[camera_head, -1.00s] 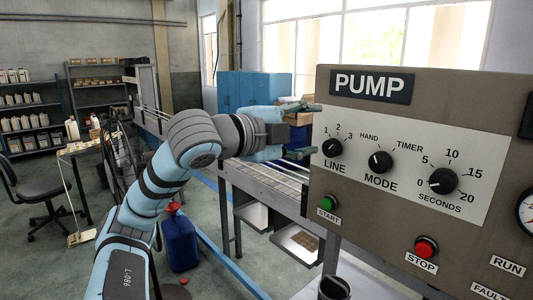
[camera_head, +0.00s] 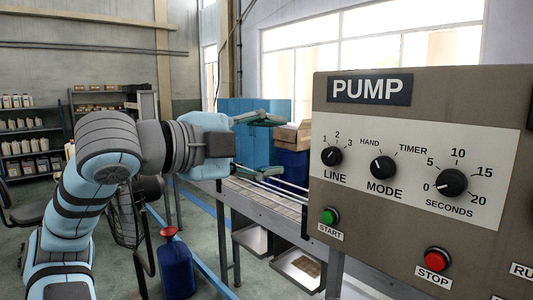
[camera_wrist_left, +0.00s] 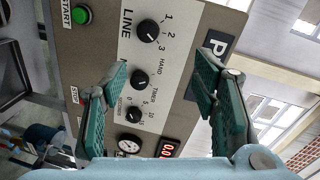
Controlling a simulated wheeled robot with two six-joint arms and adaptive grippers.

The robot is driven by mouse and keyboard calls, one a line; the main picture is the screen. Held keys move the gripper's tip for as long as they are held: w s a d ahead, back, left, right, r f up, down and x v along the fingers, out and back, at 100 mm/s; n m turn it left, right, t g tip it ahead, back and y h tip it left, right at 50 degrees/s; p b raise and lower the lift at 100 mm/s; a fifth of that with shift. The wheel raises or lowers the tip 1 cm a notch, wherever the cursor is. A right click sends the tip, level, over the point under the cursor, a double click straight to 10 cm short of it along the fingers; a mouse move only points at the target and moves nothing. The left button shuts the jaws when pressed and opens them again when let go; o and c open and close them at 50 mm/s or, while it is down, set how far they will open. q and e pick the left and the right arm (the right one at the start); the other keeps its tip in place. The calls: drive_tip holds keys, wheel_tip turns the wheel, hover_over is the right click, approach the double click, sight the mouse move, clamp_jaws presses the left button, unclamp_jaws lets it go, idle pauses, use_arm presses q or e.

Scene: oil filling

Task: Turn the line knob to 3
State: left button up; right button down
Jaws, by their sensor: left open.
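The black line knob (camera_head: 332,156) is at the left of the pump panel (camera_head: 480,120), under the marks 1, 2 and 3. It also shows in the left wrist view (camera_wrist_left: 147,30), where its white mark appears to point toward 3. My left gripper (camera_head: 278,146) is open and empty, to the left of the panel and apart from the knob. Its two green fingers are spread in the left wrist view (camera_wrist_left: 165,72), with the knob seen beyond them. My right gripper is not in view.
The mode knob (camera_head: 382,168) and seconds knob (camera_head: 451,183) sit to the right. The green start button (camera_head: 329,216) is below the line knob, and the red stop button (camera_head: 437,259) is lower right. A conveyor (camera_head: 262,200) runs behind my left gripper.

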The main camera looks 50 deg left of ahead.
use_arm(q)
drive_tip(key=shift+s, duration=0.15)
drive_tip(key=n+t+b, duration=0.2)
drive_tip(key=n+b, duration=0.5)
drive_tip(key=n, duration=0.5)
approach(328, 158)
drive_tip(key=w+p, duration=0.2)
drive_tip(key=p, duration=0.1)
drive_tip(key=w+p, duration=0.5)
drive_tip(key=w, duration=0.1)
drive_tip(key=shift+w+a+r+p, duration=0.1)
drive_tip(key=shift+r+p, duration=0.2)
drive_tip(key=shift+p, duration=0.1)
drive_tip(key=shift+w+f, duration=0.1)
drive_tip(key=shift+w, duration=0.45)
